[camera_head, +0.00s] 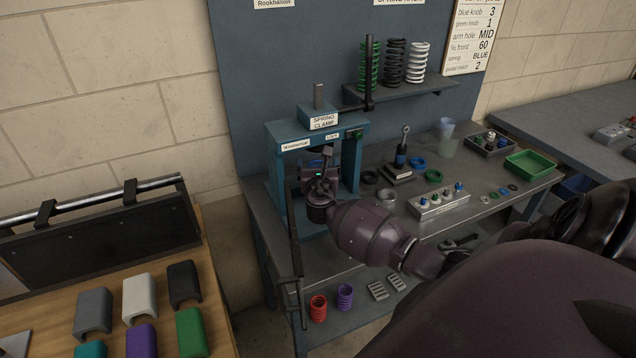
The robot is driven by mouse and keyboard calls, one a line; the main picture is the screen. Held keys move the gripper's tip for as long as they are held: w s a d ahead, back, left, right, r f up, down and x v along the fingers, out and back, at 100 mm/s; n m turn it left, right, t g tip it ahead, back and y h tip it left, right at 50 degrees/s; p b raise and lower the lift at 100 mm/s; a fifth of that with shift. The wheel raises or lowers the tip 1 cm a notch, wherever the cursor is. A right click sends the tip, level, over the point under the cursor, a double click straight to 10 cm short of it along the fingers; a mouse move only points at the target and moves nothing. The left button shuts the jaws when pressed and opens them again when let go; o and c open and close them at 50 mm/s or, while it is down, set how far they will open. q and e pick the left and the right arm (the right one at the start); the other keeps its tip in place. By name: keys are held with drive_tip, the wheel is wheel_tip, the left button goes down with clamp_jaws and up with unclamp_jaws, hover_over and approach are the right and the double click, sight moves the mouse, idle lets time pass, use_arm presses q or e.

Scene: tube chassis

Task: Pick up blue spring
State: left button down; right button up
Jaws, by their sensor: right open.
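My right arm reaches in from the right, and my right gripper (316,168) is at the opening of the teal spring clamp (362,148) on the workbench. Its fingers are mostly hidden behind its own body; it is open. A small patch of blue (316,162) shows just beyond the gripper, inside the clamp frame. It may be the blue spring, but the gripper covers most of it, and I cannot tell whether they touch. My left gripper is not in view.
Green (369,68), black (392,62) and white (418,63) springs stand on the wall shelf. Red (318,308) and purple (344,296) springs stand on the lower shelf. A grey block with knobs (438,206) and a green tray (529,164) sit right of the clamp.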

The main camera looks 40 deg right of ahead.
drive_tip(key=c, duration=1.5)
drive_tip(key=shift+c, duration=0.2)
